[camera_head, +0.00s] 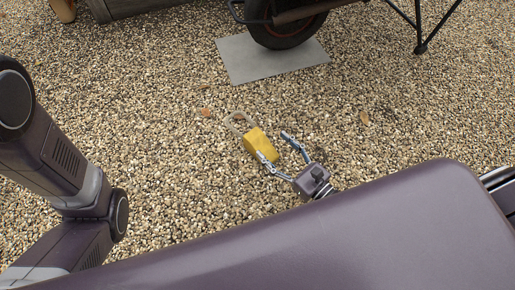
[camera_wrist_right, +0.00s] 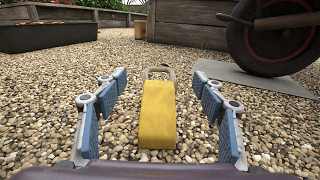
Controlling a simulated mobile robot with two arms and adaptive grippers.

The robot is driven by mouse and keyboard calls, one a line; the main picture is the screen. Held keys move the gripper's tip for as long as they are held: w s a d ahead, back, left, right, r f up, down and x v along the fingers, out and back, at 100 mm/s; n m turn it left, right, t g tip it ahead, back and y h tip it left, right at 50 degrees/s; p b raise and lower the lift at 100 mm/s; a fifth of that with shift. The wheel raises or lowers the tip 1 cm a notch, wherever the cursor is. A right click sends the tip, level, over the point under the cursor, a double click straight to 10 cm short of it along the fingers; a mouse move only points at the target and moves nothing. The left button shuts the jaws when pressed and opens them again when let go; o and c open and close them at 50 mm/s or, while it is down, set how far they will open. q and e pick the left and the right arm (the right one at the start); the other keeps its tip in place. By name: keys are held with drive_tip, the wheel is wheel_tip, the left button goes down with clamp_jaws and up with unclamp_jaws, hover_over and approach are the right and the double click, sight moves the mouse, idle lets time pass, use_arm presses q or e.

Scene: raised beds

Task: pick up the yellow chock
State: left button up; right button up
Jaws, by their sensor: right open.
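The yellow chock (camera_head: 260,145) lies on the gravel in the middle of the head view, with a pale loop handle (camera_head: 237,122) at its far end. My right gripper (camera_head: 276,147) is open at its near end, and one finger overlaps the chock's edge in the head view. In the right wrist view the chock (camera_wrist_right: 157,115) stands between the two spread fingers of the right gripper (camera_wrist_right: 160,108), with gaps on both sides. Its handle (camera_wrist_right: 158,73) points away from the gripper. My left arm shows at the left of the head view, but its gripper is out of view.
A wheel (camera_head: 286,22) stands on a grey slab (camera_head: 268,62) beyond the chock. A metal stand leg (camera_head: 420,45) is at the upper right. A wooden raised bed (camera_wrist_right: 190,22) and a dark trough (camera_wrist_right: 48,36) are farther back. Gravel around the chock is clear.

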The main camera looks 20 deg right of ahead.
sight(263, 146)
wheel_tip(263, 146, down, 6)
drive_tip(key=b, duration=0.3)
drive_tip(key=b+x, duration=0.3)
drive_tip(key=x, duration=0.3)
drive_tip(key=shift+w+a+f+b, duration=0.1)
drive_tip(key=shift+w+f+b, duration=0.15)
drive_tip(key=shift+b, duration=0.15)
drive_tip(key=shift+w+a+r, duration=0.15)
drive_tip(key=shift+w, duration=0.25)
drive_tip(key=c, duration=1.5)
drive_tip(key=shift+r, duration=0.2)
clamp_jaws()
